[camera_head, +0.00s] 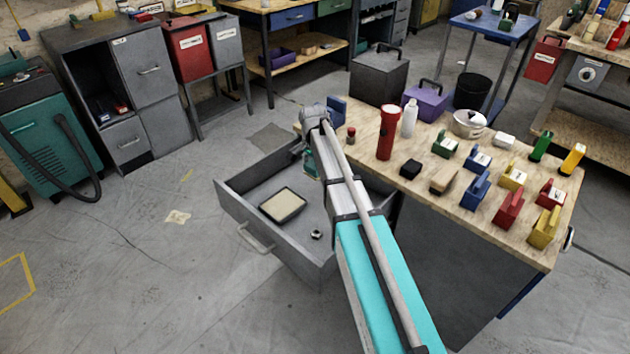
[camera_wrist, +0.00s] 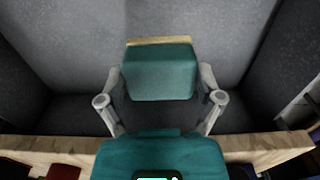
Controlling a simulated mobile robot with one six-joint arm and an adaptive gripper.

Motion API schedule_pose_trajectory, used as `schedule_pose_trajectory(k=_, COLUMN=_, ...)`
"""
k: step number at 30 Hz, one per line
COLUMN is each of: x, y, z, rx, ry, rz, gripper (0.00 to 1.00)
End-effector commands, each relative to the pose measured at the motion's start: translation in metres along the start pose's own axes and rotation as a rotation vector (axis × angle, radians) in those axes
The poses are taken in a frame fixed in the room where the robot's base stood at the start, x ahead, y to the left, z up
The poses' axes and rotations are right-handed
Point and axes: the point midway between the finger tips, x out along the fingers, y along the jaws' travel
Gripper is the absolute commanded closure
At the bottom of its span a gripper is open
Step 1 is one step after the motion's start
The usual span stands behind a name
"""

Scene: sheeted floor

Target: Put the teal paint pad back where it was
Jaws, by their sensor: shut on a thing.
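My gripper (camera_wrist: 160,84) is shut on the teal paint pad (camera_wrist: 160,70), with one finger on each side of it. The pad is a teal block with a pale wooden strip along its far edge in the wrist view. In the head view the pad (camera_head: 309,164) shows as a small teal patch at the end of my arm, partly hidden by it. It is over the back part of the open grey drawer (camera_head: 240,208). I cannot tell whether it touches the drawer floor.
A dark-rimmed tray with a pale inside (camera_head: 283,205) and a small dark nut-like piece (camera_head: 316,235) lie in the drawer. The wooden worktop (camera_head: 400,205) beside it holds a red flask (camera_head: 387,132), a white bottle (camera_head: 408,118) and several coloured blocks. Drawer floor near the tray is clear.

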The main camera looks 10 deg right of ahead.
Motion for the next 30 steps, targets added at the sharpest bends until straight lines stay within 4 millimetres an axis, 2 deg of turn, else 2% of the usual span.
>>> schedule_pose_trajectory(k=1, x=0.011, y=-0.004, z=-0.005, rx=0.001, ry=0.0, rz=0.0, gripper=0.54)
schedule_pose_trajectory(k=3, x=0.017, y=-0.007, z=-0.01, rx=0.001, ry=0.0, rz=0.0, gripper=0.54)
schedule_pose_trajectory(k=9, x=0.029, y=-0.012, z=-0.019, rx=0.0, ry=0.0, rz=0.0, gripper=0.54)
schedule_pose_trajectory(k=23, x=0.03, y=-0.013, z=-0.021, rx=-0.001, ry=0.0, rz=0.0, gripper=0.54)
schedule_pose_trajectory(k=30, x=0.041, y=-0.018, z=-0.028, rx=0.0, ry=0.0, rz=0.0, gripper=0.54)
